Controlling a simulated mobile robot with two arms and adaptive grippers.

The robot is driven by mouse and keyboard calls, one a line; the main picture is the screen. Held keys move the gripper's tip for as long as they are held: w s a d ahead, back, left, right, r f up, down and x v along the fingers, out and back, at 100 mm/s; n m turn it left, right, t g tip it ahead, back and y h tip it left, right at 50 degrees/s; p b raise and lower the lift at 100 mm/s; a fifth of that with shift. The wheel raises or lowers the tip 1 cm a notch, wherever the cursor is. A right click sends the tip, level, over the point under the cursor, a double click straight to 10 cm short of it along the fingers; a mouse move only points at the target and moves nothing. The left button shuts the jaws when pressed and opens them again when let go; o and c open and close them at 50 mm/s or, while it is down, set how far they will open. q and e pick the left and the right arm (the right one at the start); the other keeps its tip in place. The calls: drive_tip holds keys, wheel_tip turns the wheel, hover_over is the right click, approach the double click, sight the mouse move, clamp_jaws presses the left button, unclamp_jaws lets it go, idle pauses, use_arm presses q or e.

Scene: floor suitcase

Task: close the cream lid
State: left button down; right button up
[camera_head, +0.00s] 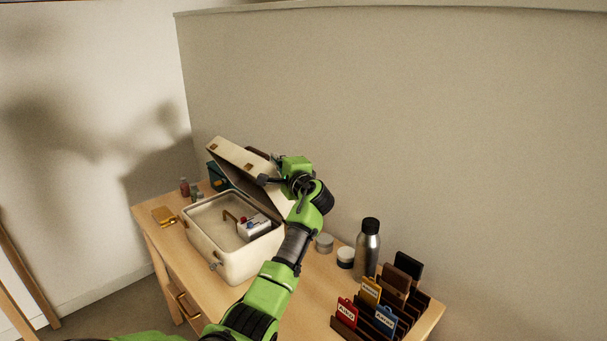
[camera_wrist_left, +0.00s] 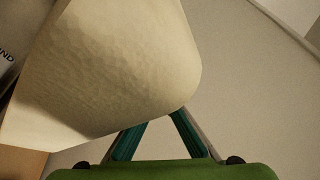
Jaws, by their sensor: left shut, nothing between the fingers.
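The cream lid (camera_head: 238,155) of a cream suitcase (camera_head: 222,240) is raised and tilted over the back of its base, its dark inside showing. The base is open, with a white item (camera_head: 254,228) and a brown curved handle inside. My left gripper (camera_head: 277,163) is shut and empty at the lid's right end; the exact contact cannot be told. In the left wrist view a large cream surface, seemingly the lid (camera_wrist_left: 130,65), fills the upper left, close to my teal fingers (camera_wrist_left: 165,118). My right gripper is not in view.
The suitcase stands on a wooden table (camera_head: 165,203). A steel bottle (camera_head: 367,248), small jars (camera_head: 345,257) and a slotted rack (camera_head: 352,324) with coloured tags stand to the right. A yellow item (camera_head: 164,216) and small bottles (camera_head: 185,187) are at left. A wall (camera_head: 400,120) rises behind.

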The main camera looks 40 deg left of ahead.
use_arm(q)
drive_tip(key=s, duration=0.3)
drive_tip(key=shift+a+r+n, duration=0.1)
drive_tip(key=shift+n, duration=0.2)
drive_tip(key=s+f, duration=0.4)
drive_tip(key=s, duration=0.3)
drive_tip(key=s+a+f+n, duration=0.1)
drive_tip(key=s+f, duration=0.3)
drive_tip(key=s, duration=0.3)
drive_tip(key=shift+s+a+y+b, duration=0.2)
drive_tip(key=shift+s+y+b, duration=0.1)
drive_tip(key=shift+s, duration=0.05)
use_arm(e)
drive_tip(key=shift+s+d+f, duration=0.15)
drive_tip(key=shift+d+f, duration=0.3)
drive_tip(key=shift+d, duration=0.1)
use_arm(q)
drive_tip(key=shift+f, duration=0.15)
drive_tip(key=v, duration=1.2)
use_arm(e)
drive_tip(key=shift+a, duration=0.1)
use_arm(q)
drive_tip(key=shift+d, duration=0.1)
